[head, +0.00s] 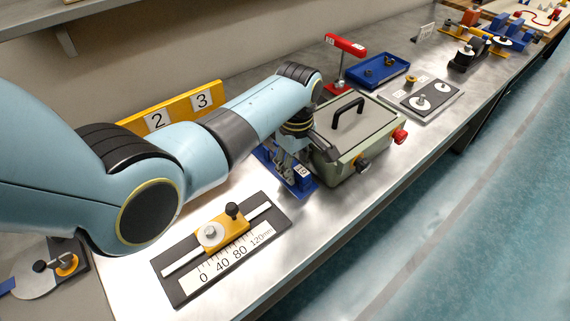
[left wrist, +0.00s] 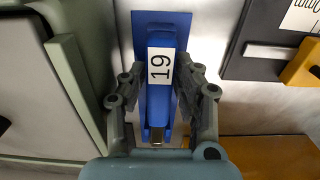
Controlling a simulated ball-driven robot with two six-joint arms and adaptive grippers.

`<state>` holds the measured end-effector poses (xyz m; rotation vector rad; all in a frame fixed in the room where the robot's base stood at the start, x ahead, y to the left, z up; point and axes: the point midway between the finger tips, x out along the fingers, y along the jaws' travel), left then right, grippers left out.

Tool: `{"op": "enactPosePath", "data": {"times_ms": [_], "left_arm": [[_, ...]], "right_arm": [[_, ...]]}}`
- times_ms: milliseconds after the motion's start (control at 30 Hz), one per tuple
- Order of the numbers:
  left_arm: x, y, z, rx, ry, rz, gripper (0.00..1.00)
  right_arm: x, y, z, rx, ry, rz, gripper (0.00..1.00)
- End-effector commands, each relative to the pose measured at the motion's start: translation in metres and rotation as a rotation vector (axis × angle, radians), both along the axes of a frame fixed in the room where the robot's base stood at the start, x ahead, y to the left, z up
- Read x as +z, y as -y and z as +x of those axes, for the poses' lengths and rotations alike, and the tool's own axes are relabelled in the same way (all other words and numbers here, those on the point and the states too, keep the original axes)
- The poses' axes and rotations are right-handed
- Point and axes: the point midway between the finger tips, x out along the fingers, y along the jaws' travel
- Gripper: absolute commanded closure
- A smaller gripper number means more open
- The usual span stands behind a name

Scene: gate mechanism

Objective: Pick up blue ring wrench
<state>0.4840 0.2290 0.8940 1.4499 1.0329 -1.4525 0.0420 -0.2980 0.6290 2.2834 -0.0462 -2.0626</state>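A blue piece labelled 19 (left wrist: 160,65) stands on a blue base plate (left wrist: 140,22) in the left wrist view. It looks like the blue ring wrench in its holder, but its ring is not clearly seen. In the head view the label 19 (head: 302,171) shows beside my left gripper (head: 288,172), which points down between the grey-green box and the ruler slide. In the left wrist view my left gripper (left wrist: 164,75) is open, with one finger on each side of the blue piece and small gaps beside it. My right gripper is not in view.
The grey-green box (head: 360,140) with a black handle stands close right of the gripper. The ruler slide (head: 222,245) lies in front. A yellow numbered board (head: 180,108) stands behind my arm. A blue tray (head: 378,70) is farther back.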

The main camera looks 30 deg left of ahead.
Motion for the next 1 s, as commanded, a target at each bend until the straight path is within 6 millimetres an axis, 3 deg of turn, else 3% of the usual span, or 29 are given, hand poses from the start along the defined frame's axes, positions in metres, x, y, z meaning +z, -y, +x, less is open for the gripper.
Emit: {"op": "enactPosePath", "data": {"times_ms": [100,333,767,867,1000], "left_arm": [[0.002,0.000,0.000,0.000,0.001,0.000,0.71],[0.002,0.000,0.000,0.000,0.001,0.000,1.00],[0.003,0.000,0.001,0.000,0.002,0.000,1.00],[0.012,0.000,0.002,0.000,0.005,0.000,1.00],[0.039,0.000,0.003,0.000,0.008,0.001,1.00]], "right_arm": [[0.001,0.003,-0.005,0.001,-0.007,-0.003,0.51],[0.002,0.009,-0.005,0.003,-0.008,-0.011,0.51],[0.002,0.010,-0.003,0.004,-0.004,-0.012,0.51],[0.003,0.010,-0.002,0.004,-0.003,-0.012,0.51],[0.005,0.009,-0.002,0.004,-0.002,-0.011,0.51]]}}
